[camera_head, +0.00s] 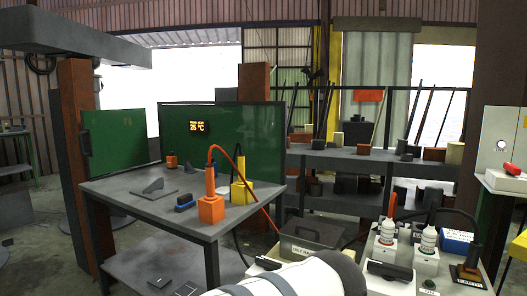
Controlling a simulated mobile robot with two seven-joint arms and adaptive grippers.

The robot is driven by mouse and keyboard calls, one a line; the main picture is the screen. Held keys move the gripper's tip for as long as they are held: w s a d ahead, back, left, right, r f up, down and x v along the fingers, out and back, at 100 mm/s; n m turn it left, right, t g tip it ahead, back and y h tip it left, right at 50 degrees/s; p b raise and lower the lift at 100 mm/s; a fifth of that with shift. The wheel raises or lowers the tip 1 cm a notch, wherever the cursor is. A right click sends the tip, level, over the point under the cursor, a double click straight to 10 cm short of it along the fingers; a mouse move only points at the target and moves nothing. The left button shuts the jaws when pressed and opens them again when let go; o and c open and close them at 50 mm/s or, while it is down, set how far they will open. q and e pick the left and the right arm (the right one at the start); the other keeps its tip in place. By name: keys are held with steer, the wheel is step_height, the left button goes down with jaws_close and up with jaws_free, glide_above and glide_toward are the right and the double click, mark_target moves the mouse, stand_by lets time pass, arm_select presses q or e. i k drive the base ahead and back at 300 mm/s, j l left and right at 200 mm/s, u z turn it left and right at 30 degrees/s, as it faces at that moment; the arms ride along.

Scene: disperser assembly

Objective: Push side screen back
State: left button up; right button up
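A green side screen (116,140) stands at the left end of the grey work table, beside a rust-brown post. A dark handle (86,143) sits on its left edge. A larger green screen (245,150) stands along the back of the table and carries a small display (197,127) reading 25 °C. A narrow bright gap shows between the two screens. Neither gripper shows in the head view. Only a white and grey rounded link, which looks like part of my arm, shows at the bottom middle.
The grey table (130,200) bears an orange tool stand (211,208), a yellow stand (241,192) and a small blue-black block (185,203). A red hose runs off its right side. A grey case (312,235) and white bottles (388,232) stand at the right. Shelves (350,160) are behind.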

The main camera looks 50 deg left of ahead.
mark_target(114, 140)
steer(key=u, duration=2.9)
